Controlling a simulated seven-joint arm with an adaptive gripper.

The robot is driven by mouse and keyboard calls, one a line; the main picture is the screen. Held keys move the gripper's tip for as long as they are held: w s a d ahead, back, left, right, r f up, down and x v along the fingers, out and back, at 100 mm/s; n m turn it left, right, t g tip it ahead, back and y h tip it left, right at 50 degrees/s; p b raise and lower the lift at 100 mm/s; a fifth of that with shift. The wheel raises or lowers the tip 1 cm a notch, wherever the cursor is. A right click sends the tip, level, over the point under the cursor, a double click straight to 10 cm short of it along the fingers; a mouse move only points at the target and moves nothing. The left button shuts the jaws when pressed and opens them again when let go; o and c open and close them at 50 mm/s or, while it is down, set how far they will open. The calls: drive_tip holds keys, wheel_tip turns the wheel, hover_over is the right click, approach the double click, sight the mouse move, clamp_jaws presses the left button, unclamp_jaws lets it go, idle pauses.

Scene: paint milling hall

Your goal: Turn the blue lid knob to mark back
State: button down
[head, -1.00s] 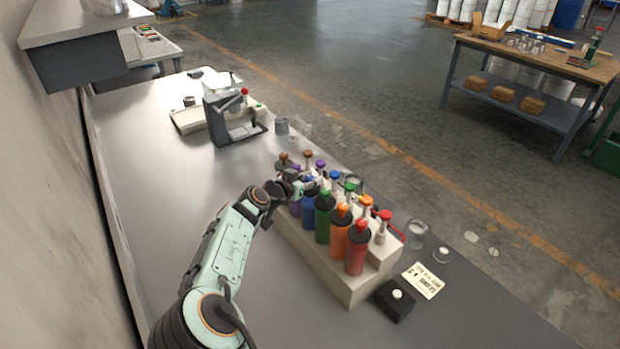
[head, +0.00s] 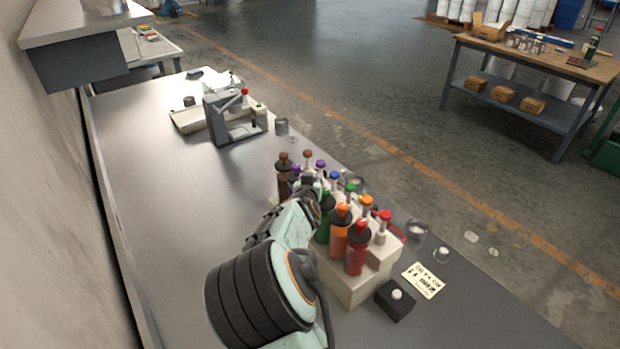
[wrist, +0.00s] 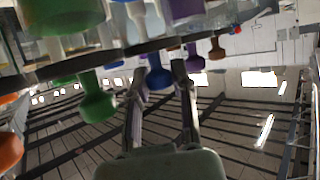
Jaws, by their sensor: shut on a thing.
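The blue lid knob (wrist: 158,77) shows in the wrist view between the two fingers of my gripper (wrist: 161,70), which are shut on it. In the head view my gripper (head: 309,184) is over the front row of coloured bottles, and my arm hides the blue bottle and its knob there. I cannot make out any marks on the lid, nor which way the knob points.
The green knob (wrist: 97,102) and purple knob (wrist: 194,58) flank the blue one closely. Orange (head: 340,238) and red (head: 357,252) bottles stand on the pale block (head: 348,286). A black box with a white button (head: 396,300) sits in front. The bench's left is clear.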

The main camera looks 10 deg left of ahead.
drive_tip(key=c, duration=0.9)
unclamp_jaws()
wheel_tip(320, 180, up, 10)
